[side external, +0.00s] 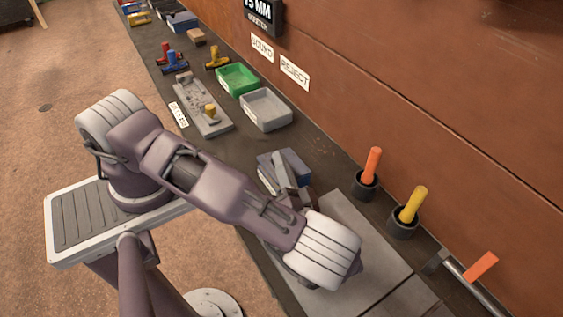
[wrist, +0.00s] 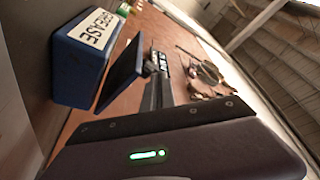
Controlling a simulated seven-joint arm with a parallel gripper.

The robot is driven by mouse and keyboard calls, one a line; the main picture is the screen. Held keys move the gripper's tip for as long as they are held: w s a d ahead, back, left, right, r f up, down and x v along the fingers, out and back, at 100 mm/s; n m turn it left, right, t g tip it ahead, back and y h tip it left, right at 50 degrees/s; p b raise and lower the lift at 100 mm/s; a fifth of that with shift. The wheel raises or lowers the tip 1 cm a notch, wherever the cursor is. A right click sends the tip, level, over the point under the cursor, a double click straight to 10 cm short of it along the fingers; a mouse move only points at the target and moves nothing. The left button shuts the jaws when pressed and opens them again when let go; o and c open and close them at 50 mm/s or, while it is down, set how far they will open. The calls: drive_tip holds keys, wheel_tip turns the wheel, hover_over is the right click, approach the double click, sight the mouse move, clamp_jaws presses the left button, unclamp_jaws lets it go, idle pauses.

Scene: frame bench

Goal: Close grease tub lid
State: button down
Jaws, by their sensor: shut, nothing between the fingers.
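The blue grease tub (wrist: 78,65), with a white GREASE label, is at the left of the wrist view. A dark panel with a blue edge, which looks like its lid (wrist: 122,74), stands raised at an angle beside the tub, not flat over it. My gripper (wrist: 150,70) is shut and empty, its dark fingers close to the lid's right edge; I cannot tell if they touch. In the side view the blue tub (side external: 295,163) is partly hidden behind my gripper and wrist. The tub's opening and the hinge are not clear.
A grey bin (side external: 266,110) and a green bin (side external: 237,79) stand farther along the bench. Orange (side external: 373,163) and yellow (side external: 414,204) handles stand in dark cups near the brown wall. Grey plates (side external: 350,235) lie on the bench beside my wrist.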

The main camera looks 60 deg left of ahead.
drive_tip(key=s+d, duration=0.1)
drive_tip(key=d, duration=0.4)
drive_tip(key=w+a+r+n+g+h, duration=0.2)
drive_tip(key=r+n+g+h, duration=0.1)
drive_tip(key=r+n+h, duration=0.45)
drive_tip(key=w+a+r+n+g+h, duration=0.1)
drive_tip(key=a+r+n+g+h, duration=0.3)
drive_tip(key=r+h, duration=0.5)
drive_tip(key=shift+n+t+h, duration=0.25)
drive_tip(key=shift+n+t, duration=0.1)
drive_tip(key=shift+t, duration=0.25)
drive_tip(key=x, duration=0.4)
drive_tip(key=d+x, duration=0.1)
drive_tip(key=x, duration=0.3)
drive_tip(key=d+x, duration=0.1)
drive_tip(key=x, duration=0.4)
drive_tip(key=shift+d+f, duration=0.15)
drive_tip(key=shift+f, duration=0.75)
drive_tip(key=shift+s+f, duration=0.1)
drive_tip(key=shift+s, duration=0.05)
